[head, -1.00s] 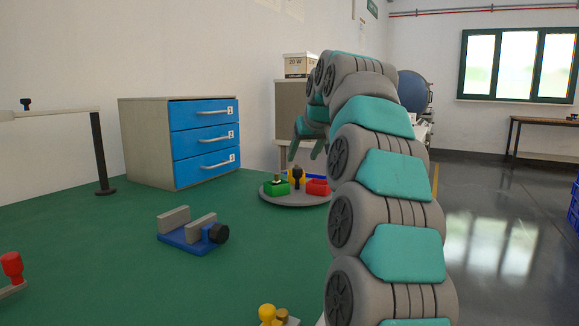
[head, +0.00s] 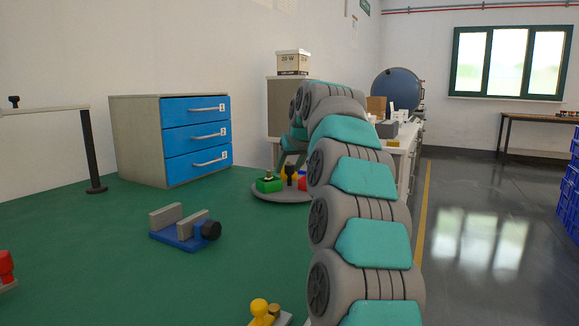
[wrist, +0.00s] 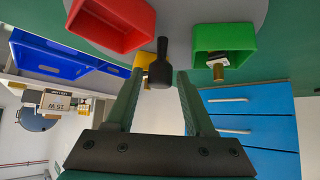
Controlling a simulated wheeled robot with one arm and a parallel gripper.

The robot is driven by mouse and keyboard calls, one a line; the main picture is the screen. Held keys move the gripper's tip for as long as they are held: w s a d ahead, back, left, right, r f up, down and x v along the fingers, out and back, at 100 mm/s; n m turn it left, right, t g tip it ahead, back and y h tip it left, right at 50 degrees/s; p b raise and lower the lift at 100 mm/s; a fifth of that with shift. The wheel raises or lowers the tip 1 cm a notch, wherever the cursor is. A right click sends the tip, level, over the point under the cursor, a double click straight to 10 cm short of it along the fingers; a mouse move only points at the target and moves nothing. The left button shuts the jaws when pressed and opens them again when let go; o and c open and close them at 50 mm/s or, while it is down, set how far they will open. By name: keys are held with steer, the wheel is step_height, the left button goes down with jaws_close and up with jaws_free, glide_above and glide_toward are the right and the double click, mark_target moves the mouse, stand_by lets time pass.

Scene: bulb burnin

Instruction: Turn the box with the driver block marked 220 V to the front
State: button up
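A round grey turntable (head: 262,194) stands on the green table. The green box, also in the wrist view (wrist: 225,40), holds a small block with a brass-coloured part. No 220 V marking is readable. My gripper (wrist: 162,73) is open, pointing down, with the knob (wrist: 160,68) between its fingertips in the wrist view; contact cannot be told. My arm hides part of the turntable in the head view.
A blue-drawer cabinet (head: 140,140) stands behind left of the turntable. A blue vise (head: 180,238) sits in front left. A yellow-knobbed item (head: 260,310) and a red-knobbed item (head: 6,265) are near the front. A side table with a 20 W carton (head: 292,63) is behind.

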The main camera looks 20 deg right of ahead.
jaws_close()
stand_by(1.1)
